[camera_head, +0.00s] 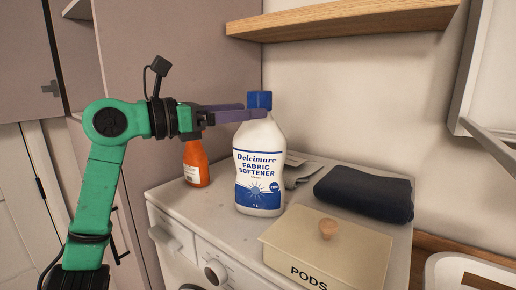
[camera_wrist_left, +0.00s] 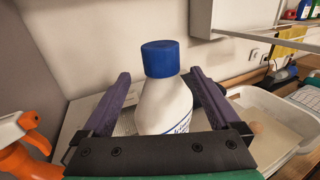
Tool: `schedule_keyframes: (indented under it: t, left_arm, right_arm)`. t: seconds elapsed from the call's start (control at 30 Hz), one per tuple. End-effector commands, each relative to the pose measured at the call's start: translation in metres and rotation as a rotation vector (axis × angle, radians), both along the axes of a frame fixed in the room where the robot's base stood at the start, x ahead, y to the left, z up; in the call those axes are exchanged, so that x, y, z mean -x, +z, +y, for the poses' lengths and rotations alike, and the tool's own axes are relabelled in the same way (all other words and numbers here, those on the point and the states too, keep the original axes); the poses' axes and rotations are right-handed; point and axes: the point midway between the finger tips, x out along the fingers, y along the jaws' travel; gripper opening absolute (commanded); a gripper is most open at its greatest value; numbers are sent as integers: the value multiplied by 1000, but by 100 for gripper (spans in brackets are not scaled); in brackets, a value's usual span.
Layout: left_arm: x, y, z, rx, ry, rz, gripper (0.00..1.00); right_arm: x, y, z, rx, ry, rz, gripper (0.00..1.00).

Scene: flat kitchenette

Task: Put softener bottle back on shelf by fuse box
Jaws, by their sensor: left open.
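The white softener bottle (camera_head: 259,160) with a blue cap stands upright on the washing machine top. My left gripper (camera_head: 256,110) is open at the height of the bottle's neck. In the wrist view, the fingers of the left gripper (camera_wrist_left: 160,73) lie on either side of the bottle (camera_wrist_left: 168,103), with a gap visible on the left. Whether the right finger touches is unclear. A wooden shelf (camera_head: 340,22) is fixed to the wall above. I cannot make out a fuse box for certain. My right gripper is not in view.
On the washing machine (camera_head: 225,232) are a PODS box (camera_head: 340,250) with a wooden knob, a dark folded cloth (camera_head: 365,192) and a grey cloth (camera_head: 297,172). An orange spray bottle (camera_head: 196,160) stands behind my left wrist. A pale wall-mounted frame (camera_head: 470,75) juts out at right.

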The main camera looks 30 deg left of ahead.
Motion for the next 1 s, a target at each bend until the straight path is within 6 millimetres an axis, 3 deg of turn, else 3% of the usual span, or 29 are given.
schedule_keyframes:
  t: [0.3, 0.43, 0.63, 0.67, 0.9, 1.0]
  left_arm:
    - [-41, 14, -32, 5, -5, 1, 96]
    - [-57, 8, -40, 3, -1, 1, 96]
    - [-59, 4, -41, 2, 1, 0, 96]
    - [-59, 4, -41, 2, 1, 0, 92]
    - [-59, 4, -40, 2, 1, 0, 1]
    - [-59, 4, -40, 4, 1, 0, 0]
  right_arm:
    - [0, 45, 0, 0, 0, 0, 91]
    - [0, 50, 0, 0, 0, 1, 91]
    - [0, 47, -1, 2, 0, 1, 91]
    - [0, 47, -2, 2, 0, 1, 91]
    - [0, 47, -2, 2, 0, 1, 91]
    - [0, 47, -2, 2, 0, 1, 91]
